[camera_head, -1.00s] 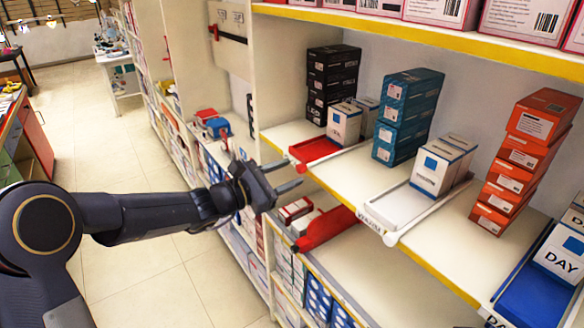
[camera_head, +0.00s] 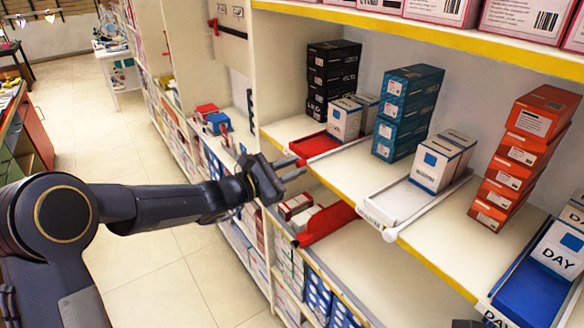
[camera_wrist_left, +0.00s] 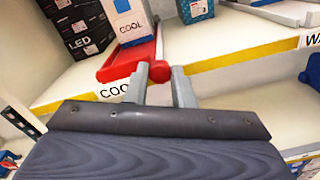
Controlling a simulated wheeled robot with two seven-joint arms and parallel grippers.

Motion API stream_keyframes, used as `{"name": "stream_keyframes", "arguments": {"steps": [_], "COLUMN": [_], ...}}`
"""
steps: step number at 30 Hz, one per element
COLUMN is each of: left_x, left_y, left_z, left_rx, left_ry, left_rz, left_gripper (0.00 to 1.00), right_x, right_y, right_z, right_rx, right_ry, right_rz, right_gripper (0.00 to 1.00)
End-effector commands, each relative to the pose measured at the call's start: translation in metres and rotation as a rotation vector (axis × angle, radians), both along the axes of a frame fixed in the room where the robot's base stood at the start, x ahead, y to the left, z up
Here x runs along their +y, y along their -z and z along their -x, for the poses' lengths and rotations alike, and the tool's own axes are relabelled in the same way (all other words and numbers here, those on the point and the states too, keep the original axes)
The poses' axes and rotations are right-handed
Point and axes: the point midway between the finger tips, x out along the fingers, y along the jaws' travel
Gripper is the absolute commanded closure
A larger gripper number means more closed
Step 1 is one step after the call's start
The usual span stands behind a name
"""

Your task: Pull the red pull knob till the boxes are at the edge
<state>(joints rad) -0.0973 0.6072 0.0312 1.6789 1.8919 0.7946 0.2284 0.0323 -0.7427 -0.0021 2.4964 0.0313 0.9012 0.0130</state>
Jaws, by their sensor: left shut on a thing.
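A red pull-out tray (camera_head: 318,146) sits on the middle shelf, with white boxes (camera_head: 345,118) standing on it behind its front part. The boxes are set back from the yellow shelf edge. My left gripper (camera_head: 298,167) reaches in from the left at the shelf edge and is shut on the knob.
Black boxes (camera_head: 333,75) and teal boxes (camera_head: 406,112) stand beside the tray. A white tray (camera_head: 398,200) with a white knob, orange boxes (camera_head: 520,150) and a blue tray (camera_head: 535,295) are to the right. A red tray (camera_head: 322,222) is on the shelf below.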

Motion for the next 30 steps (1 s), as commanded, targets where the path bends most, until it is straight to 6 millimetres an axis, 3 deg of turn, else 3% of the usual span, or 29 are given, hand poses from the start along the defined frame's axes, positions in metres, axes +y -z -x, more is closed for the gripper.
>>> {"name": "stream_keyframes", "arguments": {"steps": [5, 12, 18, 30], "left_x": [0.016, 0.073, 0.108, 0.116], "left_y": [0.002, 0.002, 0.000, -0.001], "left_z": [0.009, 0.049, 0.076, 0.084], "left_rx": [-0.003, -0.004, -0.003, 0.000], "left_ry": [-0.005, -0.009, -0.006, -0.001], "left_rz": [0.000, -0.002, -0.001, 0.000], "left_gripper": [1.00, 1.00, 1.00, 1.00], "right_x": [0.000, 0.000, 0.000, 0.000], "right_y": [0.008, 0.026, 0.030, 0.030], "right_z": [0.000, 0.000, 0.000, 0.000], "right_rx": [0.000, 0.000, 0.000, 0.000], "right_ry": [0.000, 0.000, 0.000, 0.000], "right_rz": [0.000, 0.000, 0.000, 0.000], "right_gripper": [0.64, 0.64, 0.64, 0.64]}}
